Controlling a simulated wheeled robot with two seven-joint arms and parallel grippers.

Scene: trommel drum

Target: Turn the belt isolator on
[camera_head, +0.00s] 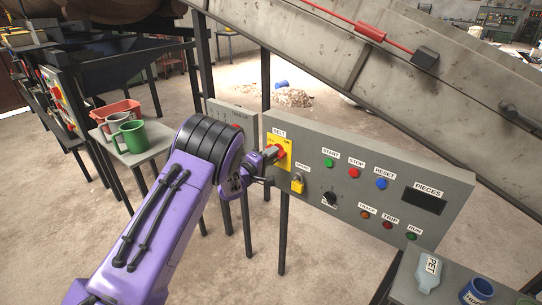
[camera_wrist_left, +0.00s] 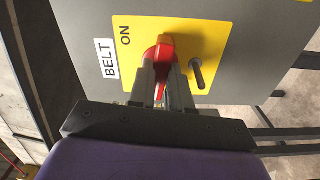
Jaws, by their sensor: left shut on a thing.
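The belt isolator is a red rotary handle (camera_head: 280,152) on a yellow plate (camera_head: 288,165), under a "BELT" label on the grey control panel (camera_head: 345,205). My left gripper (camera_head: 270,154) reaches it from the left and is shut on the handle. In the left wrist view the fingers (camera_wrist_left: 166,85) close on both sides of the red handle (camera_wrist_left: 165,47). "ON" is printed on the yellow plate (camera_wrist_left: 205,40) in that view. The handle's exact angle is partly hidden by the fingers. My right gripper is not in view.
A yellow padlock (camera_head: 298,184) hangs below the isolator. START, STOP and RESET buttons (camera_head: 354,173) and a PIECES display (camera_head: 423,199) are on the same panel. A small table with mugs (camera_head: 130,137) stands left; a sloping conveyor (camera_head: 360,60) runs behind.

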